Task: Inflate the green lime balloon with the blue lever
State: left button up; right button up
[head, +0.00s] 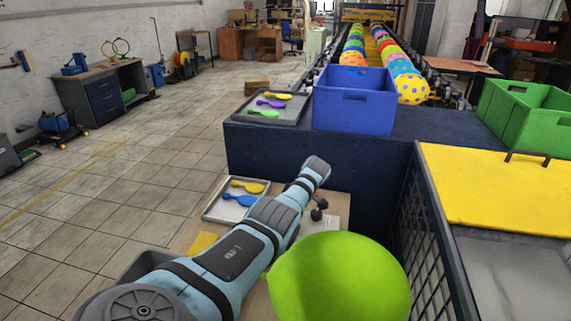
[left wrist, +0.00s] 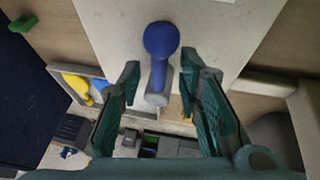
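The lime green balloon (head: 340,280) is large and rounded at the bottom of the head view, to the right of my left arm. The blue lever (left wrist: 161,42), with a round knob and a short stem, shows in the left wrist view. My left gripper (left wrist: 160,72) is open, with one finger on each side of the lever's stem. The fingers look apart from it. In the head view my left arm hides the lever, and the gripper cannot be made out clearly. My right gripper is not in view.
A small tray (head: 206,213) holds flat yellow and blue balloons. Another tray (head: 296,119) holds yellow, purple and green ones beside a blue crate (head: 350,107). Green crates (head: 500,113) and a yellow-topped cage (head: 490,190) stand at right.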

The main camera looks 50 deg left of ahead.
pick_arm(q)
jog(key=shift+w+r, duration=0.1)
jog(key=shift+r, duration=0.05)
jog(key=shift+d+r, duration=0.1)
jog(key=shift+r, duration=0.2)
jog(key=s+v, duration=0.1)
jog(key=v, duration=1)
jog(key=shift+w, duration=0.5)
jog(key=shift+d, duration=0.1)
